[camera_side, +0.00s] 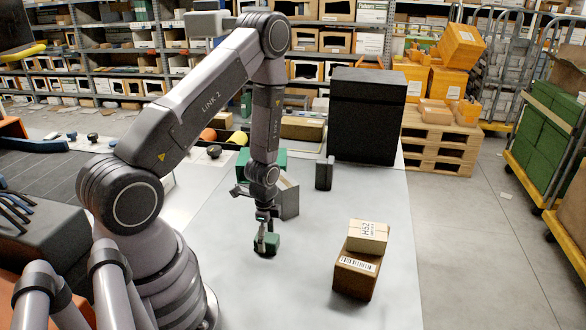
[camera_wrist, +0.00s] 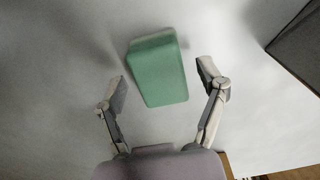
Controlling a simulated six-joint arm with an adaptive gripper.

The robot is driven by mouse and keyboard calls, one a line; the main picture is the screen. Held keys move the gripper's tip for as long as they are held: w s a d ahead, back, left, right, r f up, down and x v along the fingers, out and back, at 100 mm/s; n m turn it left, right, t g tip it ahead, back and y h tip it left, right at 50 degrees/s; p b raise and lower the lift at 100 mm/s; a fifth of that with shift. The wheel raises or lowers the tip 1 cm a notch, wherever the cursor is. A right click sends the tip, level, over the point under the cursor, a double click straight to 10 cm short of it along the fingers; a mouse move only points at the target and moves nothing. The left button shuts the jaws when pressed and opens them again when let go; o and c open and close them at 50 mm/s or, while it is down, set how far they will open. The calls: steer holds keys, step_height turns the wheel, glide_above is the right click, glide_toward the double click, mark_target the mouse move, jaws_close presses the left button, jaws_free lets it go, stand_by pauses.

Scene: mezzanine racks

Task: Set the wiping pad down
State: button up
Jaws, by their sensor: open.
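A green block-shaped wiping pad (camera_wrist: 157,72) lies on the pale worktable, seen from above in the wrist view. In the side view the green pad (camera_side: 268,241) sits at the tip of my gripper, partly hidden by it. My gripper (camera_wrist: 166,92) is open, with one finger on each side of the pad's near end. Bare table shows between each finger and the pad, so neither finger touches it. In the side view my gripper (camera_side: 264,238) points down at the table.
Two stacked cardboard boxes, the upper one (camera_side: 367,237) smaller, stand right of my gripper. A small dark block (camera_side: 325,173), a grey open box (camera_side: 288,198) and a tall black case (camera_side: 366,118) stand behind. The table (camera_side: 310,285) is clear between my gripper and the stacked boxes.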

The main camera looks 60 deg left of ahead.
step_height(320, 180, up, 11)
step_height(320, 180, up, 11)
steer(key=n+t, duration=0.2)
glide_above(266, 237)
steer(key=w+d, duration=0.1)
steer(key=d, duration=0.2)
steer(key=s+d+r+n+t, duration=0.1)
steer(key=s+d+r+n, duration=0.2)
steer(key=s+r, duration=0.3)
steer(key=s+d+r+n+t, duration=0.2)
steer(key=s+d+r+n, duration=0.2)
steer(key=s+r, duration=0.3)
step_height(266, 237, up, 5)
steer(key=shift+s+d+f+t, duration=0.15)
steer(key=shift+d+f+t, duration=0.05)
steer(key=shift+d+t, duration=0.1)
